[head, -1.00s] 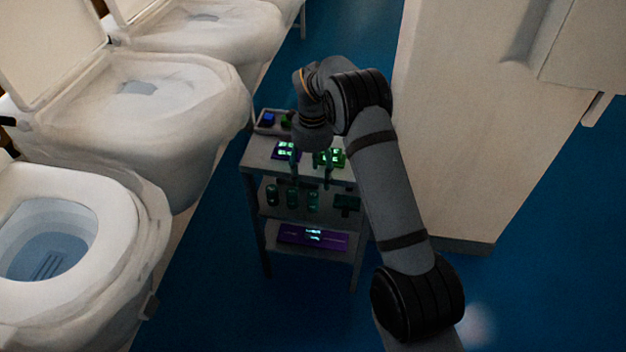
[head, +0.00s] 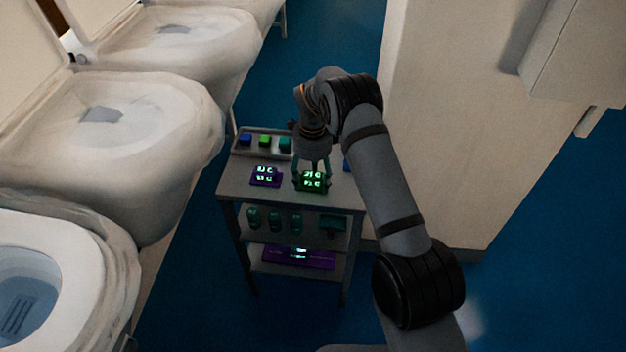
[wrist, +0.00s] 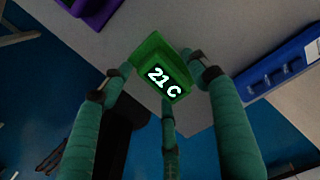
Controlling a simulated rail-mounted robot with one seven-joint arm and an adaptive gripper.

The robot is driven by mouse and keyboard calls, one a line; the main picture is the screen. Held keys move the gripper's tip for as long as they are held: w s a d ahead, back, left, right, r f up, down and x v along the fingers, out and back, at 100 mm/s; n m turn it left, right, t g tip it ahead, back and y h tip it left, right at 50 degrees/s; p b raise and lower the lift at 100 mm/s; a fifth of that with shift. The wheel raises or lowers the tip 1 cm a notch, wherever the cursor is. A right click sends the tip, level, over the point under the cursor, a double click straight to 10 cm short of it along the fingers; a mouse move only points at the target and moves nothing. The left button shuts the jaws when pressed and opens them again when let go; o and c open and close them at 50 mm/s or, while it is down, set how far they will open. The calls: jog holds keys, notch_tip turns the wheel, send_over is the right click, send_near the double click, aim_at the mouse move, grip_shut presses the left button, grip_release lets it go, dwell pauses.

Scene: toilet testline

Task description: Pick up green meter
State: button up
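The green meter (head: 312,181) is a small box with a lit display. It stands on the top shelf of the grey cart (head: 236,187), near the front edge. In the wrist view the meter (wrist: 150,52) shows "21 C". My gripper (head: 312,172) points down over it, with teal fingers on either side of the meter. In the wrist view the gripper (wrist: 160,68) has its three fingers spread around the meter, their tips close to its sides. Whether any tip touches it is hard to tell. The spread looks as wide as before, so it reads as open.
A purple meter (head: 265,176) stands to the left on the same shelf. A tray (head: 263,153) with blue and green blocks lies behind. Teal cylinders (head: 274,222) and a purple device (head: 298,257) are on lower shelves. Toilets (head: 105,120) stand left, a pale cabinet (head: 445,140) right.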

jog(key=shift+c, duration=1.2)
jog(key=c, duration=1)
jog(key=shift+r, duration=0.1)
